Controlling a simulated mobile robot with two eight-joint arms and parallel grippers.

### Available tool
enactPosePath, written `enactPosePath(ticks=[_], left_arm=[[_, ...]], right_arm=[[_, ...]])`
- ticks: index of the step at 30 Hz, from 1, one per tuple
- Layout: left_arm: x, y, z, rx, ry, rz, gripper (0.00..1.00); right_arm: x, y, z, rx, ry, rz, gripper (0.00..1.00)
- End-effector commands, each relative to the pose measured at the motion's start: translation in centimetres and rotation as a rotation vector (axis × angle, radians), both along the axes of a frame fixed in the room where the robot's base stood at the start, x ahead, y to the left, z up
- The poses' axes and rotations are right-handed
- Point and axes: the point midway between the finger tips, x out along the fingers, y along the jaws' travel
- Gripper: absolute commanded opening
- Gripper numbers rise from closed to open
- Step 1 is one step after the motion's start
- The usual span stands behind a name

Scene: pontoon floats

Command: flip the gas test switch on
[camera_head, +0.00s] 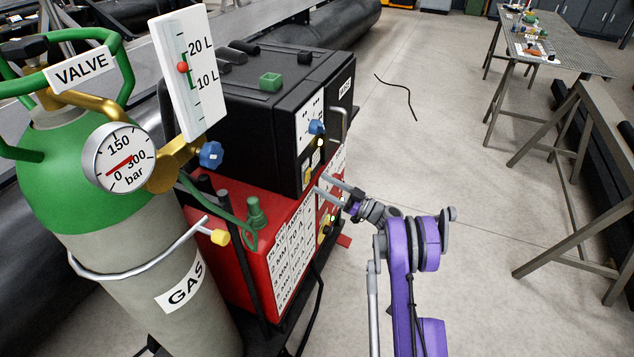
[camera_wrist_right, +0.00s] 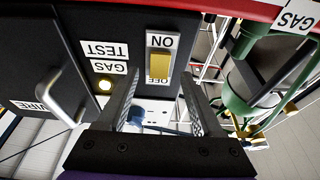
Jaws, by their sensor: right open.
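The gas test switch (camera_wrist_right: 160,68) is a yellow lever on a white ON/OFF plate, seen upside down in the right wrist view. The lever's lower end partly covers the OFF lettering; I cannot tell its tilt for sure. In the head view the switch shows small on the black welder's front (camera_head: 306,173). My right gripper (camera_head: 319,184) is open and empty, pointing at the panel just below it. In the wrist view its fingers (camera_wrist_right: 161,92) stand either side of the lever, apart from it.
The black welder (camera_head: 270,120) stands on a red unit (camera_head: 245,260). A blue knob (camera_head: 316,127) is on its front. A green and grey gas cylinder (camera_head: 150,270) with gauge (camera_head: 120,158) and flow meter (camera_head: 187,75) stands at left.

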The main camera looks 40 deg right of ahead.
Motion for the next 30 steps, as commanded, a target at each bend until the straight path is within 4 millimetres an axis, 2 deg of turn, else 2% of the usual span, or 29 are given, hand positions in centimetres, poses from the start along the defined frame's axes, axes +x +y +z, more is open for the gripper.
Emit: enactPosePath(ticks=[6, 12, 30], left_arm=[[0.0, 0.0, -0.5, 0.000, 0.002, 0.000, 0.00], [-0.1, 0.0, -0.7, 0.000, 0.002, 0.000, 0.00], [-0.1, 0.0, -0.7, 0.000, 0.002, 0.000, 0.00]], right_arm=[[-3.8, -2.1, -1.4, -0.001, 0.001, -0.003, 0.68], [-5.8, -3.1, -2.0, 0.000, 0.000, -0.001, 0.68], [-6.2, -3.2, -2.1, 0.001, 0.000, 0.000, 0.68]])
